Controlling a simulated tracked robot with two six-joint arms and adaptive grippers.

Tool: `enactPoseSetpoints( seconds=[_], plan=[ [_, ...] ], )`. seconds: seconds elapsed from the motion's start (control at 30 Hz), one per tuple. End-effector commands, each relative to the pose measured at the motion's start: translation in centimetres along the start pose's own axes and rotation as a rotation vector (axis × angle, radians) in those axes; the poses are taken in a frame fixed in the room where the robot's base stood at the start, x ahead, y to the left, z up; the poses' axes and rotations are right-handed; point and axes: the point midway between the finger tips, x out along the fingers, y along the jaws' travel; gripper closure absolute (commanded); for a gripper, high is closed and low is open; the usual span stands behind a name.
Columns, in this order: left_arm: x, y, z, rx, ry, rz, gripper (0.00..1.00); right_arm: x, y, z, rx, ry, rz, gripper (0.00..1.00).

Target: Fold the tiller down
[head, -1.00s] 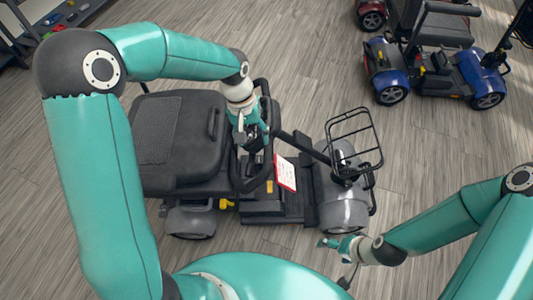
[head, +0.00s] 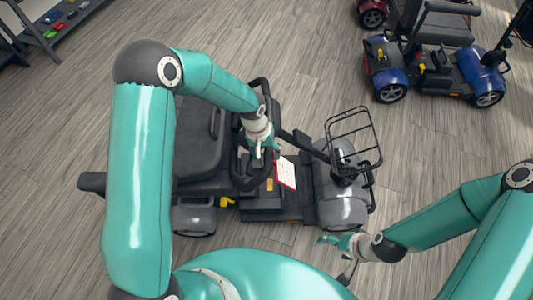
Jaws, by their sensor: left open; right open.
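A grey mobility scooter stands in front of me, its black seat (head: 200,135) at the left and its front wheel cover (head: 340,195) at the right. Its tiller (head: 305,146) slopes from the front up to the left, ending in a black loop handlebar (head: 263,90) close to the seat. My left gripper (head: 268,150) is open at the handlebar's middle; I cannot tell whether it touches. My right gripper (head: 328,239) is open and empty, low in front of the scooter's front wheel, apart from it.
A wire basket (head: 352,135) sits at the scooter's front. A red-edged white card (head: 286,172) hangs near the tiller. A blue scooter (head: 435,65) stands at the upper right. A shelf (head: 62,30) with small coloured items is at the upper left. Wooden floor between is clear.

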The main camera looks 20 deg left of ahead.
Motion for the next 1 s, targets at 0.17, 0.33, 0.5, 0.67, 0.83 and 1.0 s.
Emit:
enactPoseSetpoints(
  seconds=[0.17,0.33,0.5,0.67,0.83,1.0],
  plan=[
    [1.6,0.0,0.0,0.0,0.0,0.0,0.43,-0.2,-0.1,0.0,0.0,0.0,0.0,0.19],
    [2.0,0.0,0.0,-0.001,0.0,0.001,0.43,-0.2,-0.1,0.0,0.0,0.0,0.0,0.19],
    [1.9,0.0,0.0,0.0,0.0,0.001,0.43,-0.2,-0.1,0.0,0.0,0.0,0.0,0.19],
    [1.9,0.1,0.0,0.001,0.0,0.001,0.68,-0.2,-0.1,0.0,0.0,0.0,0.0,0.19],
    [1.9,0.1,0.0,0.001,0.0,0.0,0.97,-0.2,-0.1,0.0,0.0,0.0,0.0,0.19],
    [1.9,0.1,0.0,0.001,0.0,0.0,1.0,-0.2,-0.1,0.0,0.0,0.0,0.0,0.19]
  ],
)
